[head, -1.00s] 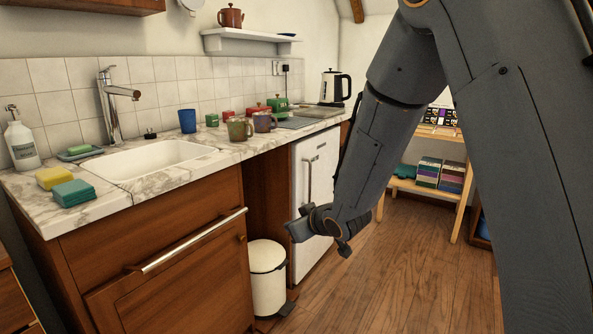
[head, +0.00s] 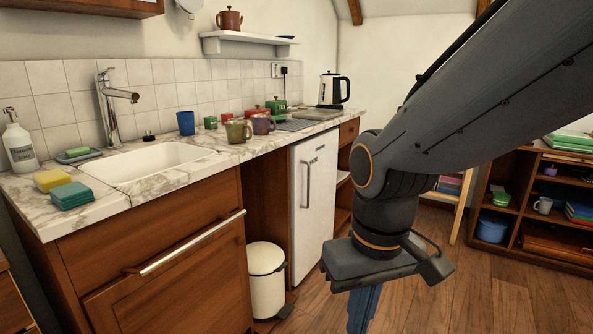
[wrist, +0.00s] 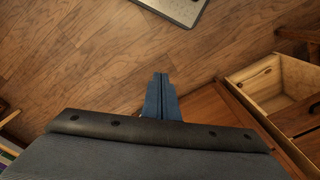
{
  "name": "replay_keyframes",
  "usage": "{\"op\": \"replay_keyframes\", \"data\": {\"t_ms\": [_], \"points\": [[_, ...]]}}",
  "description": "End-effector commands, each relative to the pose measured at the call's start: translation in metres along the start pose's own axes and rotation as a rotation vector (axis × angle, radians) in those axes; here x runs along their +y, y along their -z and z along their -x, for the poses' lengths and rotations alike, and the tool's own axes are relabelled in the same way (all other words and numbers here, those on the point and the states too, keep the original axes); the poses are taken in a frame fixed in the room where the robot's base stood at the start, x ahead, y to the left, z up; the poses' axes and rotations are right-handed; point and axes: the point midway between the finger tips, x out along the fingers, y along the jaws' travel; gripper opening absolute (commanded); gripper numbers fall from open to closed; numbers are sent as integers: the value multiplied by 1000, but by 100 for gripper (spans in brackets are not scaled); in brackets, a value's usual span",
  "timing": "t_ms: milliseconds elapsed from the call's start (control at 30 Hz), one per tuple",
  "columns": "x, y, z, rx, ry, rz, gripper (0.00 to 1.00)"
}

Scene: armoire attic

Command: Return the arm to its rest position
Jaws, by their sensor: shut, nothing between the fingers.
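My arm reaches in from the right in the head view and bends down at the wrist. My gripper (head: 364,308) points down over the wooden floor, in front of the white fridge (head: 314,205). Its blue fingers run off the bottom edge of the head view. In the wrist view my gripper (wrist: 160,82) shows with its blue fingers together and nothing between them, above bare floor.
A white pedal bin (head: 266,280) stands between the sink cabinet (head: 165,270) and the fridge. A low shelf unit (head: 513,215) stands at the right. An open wooden drawer (wrist: 275,90) shows at the right in the wrist view. The floor (head: 470,280) around is clear.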

Motion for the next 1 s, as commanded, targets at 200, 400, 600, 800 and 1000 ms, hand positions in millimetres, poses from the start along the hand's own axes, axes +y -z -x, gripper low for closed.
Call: {"op": "replay_keyframes", "data": {"t_ms": [200,400,600,800,1000], "points": [[-1,-21,16,-47,16,-27,0],[8,-20,30,-46,7,-59,0],[20,-21,49,-47,-2,-104,0],[40,-26,78,-49,-16,-170,0],[61,-33,105,-51,-28,-236,0]]}}
